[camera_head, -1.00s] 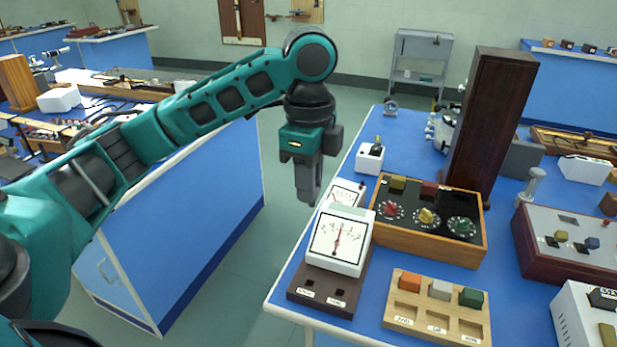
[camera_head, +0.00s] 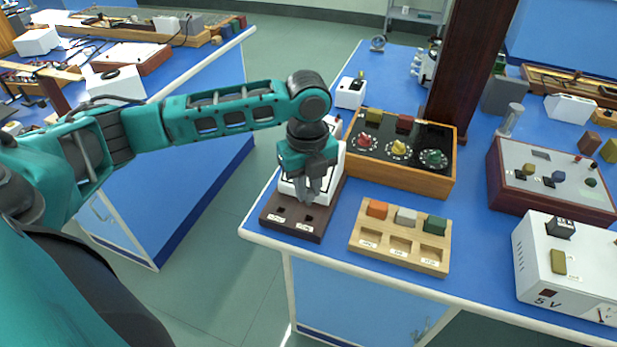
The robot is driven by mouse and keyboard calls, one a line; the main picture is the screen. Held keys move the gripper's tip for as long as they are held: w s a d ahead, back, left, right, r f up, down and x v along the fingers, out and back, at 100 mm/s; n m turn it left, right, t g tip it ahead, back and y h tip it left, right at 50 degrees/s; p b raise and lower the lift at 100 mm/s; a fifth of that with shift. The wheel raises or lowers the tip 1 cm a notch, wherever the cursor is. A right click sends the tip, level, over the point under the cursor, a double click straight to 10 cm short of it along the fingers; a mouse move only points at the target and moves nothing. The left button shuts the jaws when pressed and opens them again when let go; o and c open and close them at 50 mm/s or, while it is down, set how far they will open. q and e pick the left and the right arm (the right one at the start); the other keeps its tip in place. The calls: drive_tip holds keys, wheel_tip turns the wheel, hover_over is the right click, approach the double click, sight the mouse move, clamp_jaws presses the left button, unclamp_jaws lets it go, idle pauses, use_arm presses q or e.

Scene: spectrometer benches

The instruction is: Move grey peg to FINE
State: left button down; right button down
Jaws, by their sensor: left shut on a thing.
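My left gripper (camera_head: 310,190) is shut just above the front of the dark brown base (camera_head: 272,207) of the white dial meter (camera_head: 290,187). It holds the grey peg, which is mostly hidden and hard to tell from the grey fingers. The base has two small dark sockets, a left one (camera_head: 281,220) and a right one (camera_head: 308,218), each with a white label too small to read. The gripper is over the right part of the base, and I cannot tell whether the peg touches it. The gripper and wrist cover much of the meter. My right gripper is out of view.
Right of the base is a wooden tray (camera_head: 372,257) with orange (camera_head: 377,209), grey (camera_head: 406,215) and green (camera_head: 435,224) blocks. Behind it stands a wooden box with three dials (camera_head: 395,179). A tall dark column (camera_head: 471,75) rises behind. The bench's front edge is close.

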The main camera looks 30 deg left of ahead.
use_arm(q)
drive_tip(key=shift+f, duration=0.75)
drive_tip(key=shift+f+b, duration=0.3)
drive_tip(key=shift+f, duration=0.05)
drive_tip(key=f+b, duration=0.1)
drive_tip(key=b, duration=0.1)
drive_tip(key=shift+f+b, duration=0.3)
drive_tip(key=shift+f, duration=1.1)
drive_tip(key=c, duration=0.9)
unclamp_jaws()
drive_tip(key=shift+c, duration=0.2)
wheel_tip(320, 180, up, 13)
drive_tip(key=shift+f+p, duration=0.1)
drive_tip(key=shift+p, duration=0.75)
